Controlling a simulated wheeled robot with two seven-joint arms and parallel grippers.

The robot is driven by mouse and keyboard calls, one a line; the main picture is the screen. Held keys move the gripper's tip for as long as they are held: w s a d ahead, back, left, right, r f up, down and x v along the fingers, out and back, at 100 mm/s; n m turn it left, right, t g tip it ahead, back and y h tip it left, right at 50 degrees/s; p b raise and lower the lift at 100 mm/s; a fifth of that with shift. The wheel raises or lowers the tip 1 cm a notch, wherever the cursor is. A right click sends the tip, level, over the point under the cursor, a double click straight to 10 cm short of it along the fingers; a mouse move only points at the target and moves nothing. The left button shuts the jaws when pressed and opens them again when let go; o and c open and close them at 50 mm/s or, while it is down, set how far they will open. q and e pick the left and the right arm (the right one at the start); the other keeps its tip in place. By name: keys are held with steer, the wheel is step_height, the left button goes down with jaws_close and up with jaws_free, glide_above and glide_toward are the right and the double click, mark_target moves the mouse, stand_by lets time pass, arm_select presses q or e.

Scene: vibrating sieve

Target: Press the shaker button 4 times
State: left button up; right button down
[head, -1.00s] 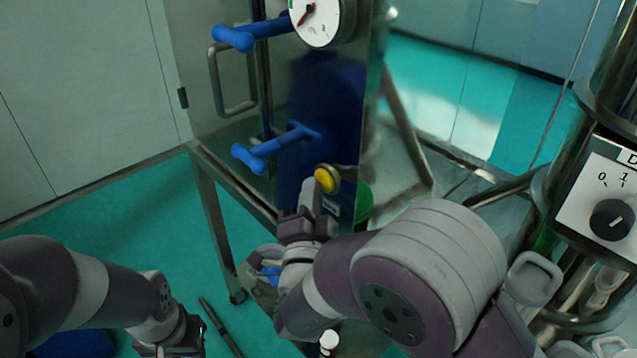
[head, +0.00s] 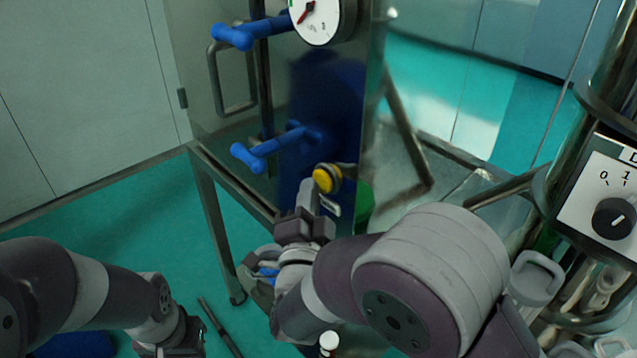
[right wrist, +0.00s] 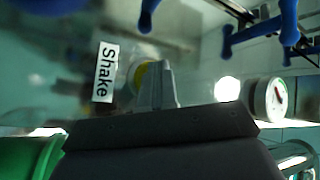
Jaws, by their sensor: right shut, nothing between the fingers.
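The yellow round shaker button (head: 323,180) sits in a dark and metal collar on the lower front of the steel cabinet. It also shows in the right wrist view (right wrist: 139,76), partly hidden behind my fingers. A white label reading "Shake" (right wrist: 105,72) is beside it. My right gripper (head: 307,187) is shut and empty, its fingertips just below and left of the button in the head view. In the wrist view the fingertips (right wrist: 157,68) overlap the button's right side; I cannot tell whether they touch. My left gripper (head: 180,342) is at the bottom edge; its fingers are not clear.
The steel cabinet (head: 225,125) has blue-handled latches (head: 262,150) and a dial gauge (head: 317,18) above the button. A white panel with a black knob (head: 612,218) stands at the right. A green object (head: 364,205) is right of the button. The floor at left is mostly free.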

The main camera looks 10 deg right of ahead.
steer(key=shift+s+a, duration=0.45)
steer(key=shift+a, duration=0.05)
steer(key=shift+s+a+b, duration=0.4)
steer(key=shift+s+a, duration=0.35)
steer(key=shift+a, duration=0.3)
steer(key=shift+s+a+b, duration=0.35)
steer(key=shift+s+a, duration=0.35)
steer(key=shift+a, duration=0.3)
steer(key=shift+f, duration=0.1)
